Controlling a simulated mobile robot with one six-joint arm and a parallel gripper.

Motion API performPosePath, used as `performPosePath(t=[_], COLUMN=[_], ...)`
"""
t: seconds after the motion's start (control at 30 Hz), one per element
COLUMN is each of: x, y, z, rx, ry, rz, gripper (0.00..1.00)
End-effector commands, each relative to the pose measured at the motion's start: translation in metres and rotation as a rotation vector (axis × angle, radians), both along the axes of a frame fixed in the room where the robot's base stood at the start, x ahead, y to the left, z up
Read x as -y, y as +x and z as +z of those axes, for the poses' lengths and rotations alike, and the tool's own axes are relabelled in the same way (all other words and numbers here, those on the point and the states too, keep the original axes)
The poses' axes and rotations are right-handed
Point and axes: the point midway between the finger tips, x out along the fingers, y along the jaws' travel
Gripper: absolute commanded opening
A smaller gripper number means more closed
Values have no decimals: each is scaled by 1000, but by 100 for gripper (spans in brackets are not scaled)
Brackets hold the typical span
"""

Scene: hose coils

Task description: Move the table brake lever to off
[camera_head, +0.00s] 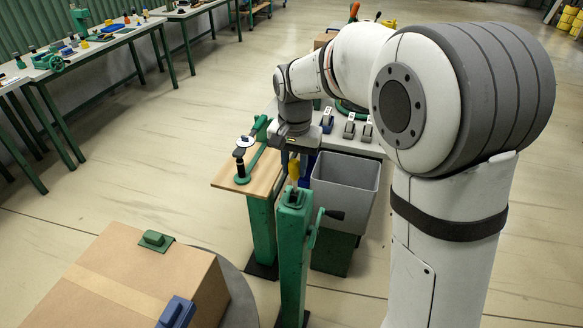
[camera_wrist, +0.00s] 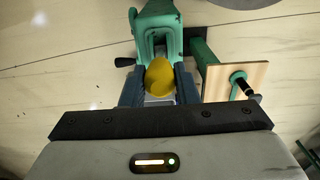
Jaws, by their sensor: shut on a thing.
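The brake lever shows as a yellow knob (camera_head: 294,168) at the top of a green post (camera_head: 294,235) in the head view. It looks roughly upright there; no on or off marking can be read. My gripper (camera_head: 293,157) comes down on it from above. In the wrist view, the yellow knob (camera_wrist: 160,75) sits between the two dark fingers of my gripper (camera_wrist: 159,88), which are shut on it. The green post top (camera_wrist: 157,28) lies just beyond. The lower part of the lever is hidden by the knob and fingers.
A black-handled crank (camera_head: 333,214) sticks out from the post's right side. A grey bin (camera_head: 345,190) stands behind right, and a small wooden table (camera_head: 228,174) with a green fixture behind left. A cardboard box (camera_head: 130,275) is at front left. Floor at left is clear.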

Motion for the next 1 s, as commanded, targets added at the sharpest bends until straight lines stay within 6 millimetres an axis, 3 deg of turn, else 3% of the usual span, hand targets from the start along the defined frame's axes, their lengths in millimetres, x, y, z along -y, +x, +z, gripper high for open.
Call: performPosePath(t=[0.83,0.87,1.0], x=[2,2,2], y=[9,9,8], z=[1,1,0], rx=[8,8,6], ry=[-2,-2,-2], rz=[6,6,6], gripper=[0,29,40])
